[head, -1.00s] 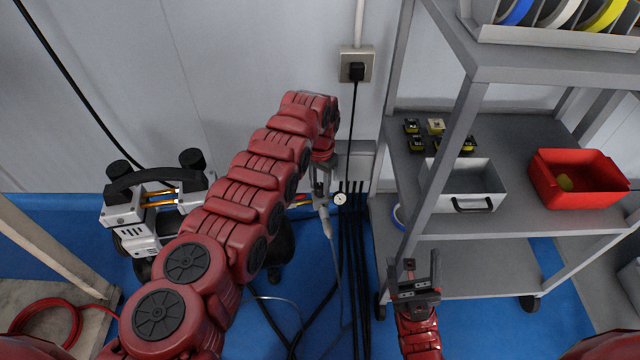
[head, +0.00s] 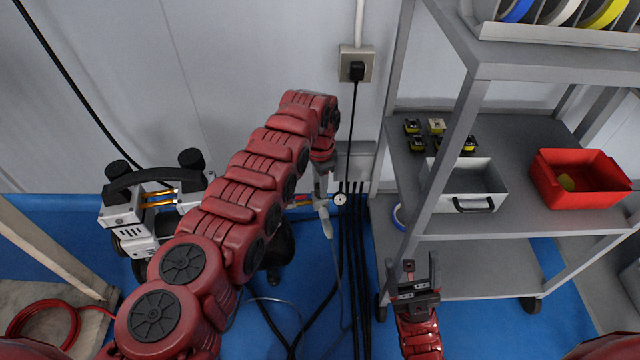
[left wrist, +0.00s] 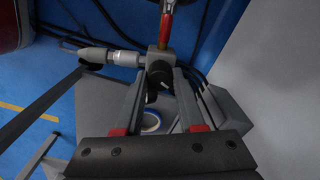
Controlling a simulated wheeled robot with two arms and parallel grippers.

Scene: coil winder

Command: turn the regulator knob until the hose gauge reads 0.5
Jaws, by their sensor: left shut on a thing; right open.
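The small round white hose gauge (head: 340,198) faces up beside the regulator, low at the wall; its needle is too small to read. My left gripper (head: 320,188) reaches down to the regulator, left of the gauge. In the left wrist view the grey regulator body (left wrist: 160,62) lies just beyond my fingertips. The dark regulator knob (left wrist: 154,80) sits between the fingers, and the left gripper (left wrist: 158,82) is shut on it. The fingers partly hide the knob. My right gripper (head: 420,272) is open and empty, in front of the cart, away from the regulator.
A grey shelf cart (head: 520,232) stands to the right, with a grey bin (head: 470,190) and a red bin (head: 578,180). A grey machine with a black handle (head: 150,182) stands left. Black cables (head: 352,260) hang below the gauge to the blue floor.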

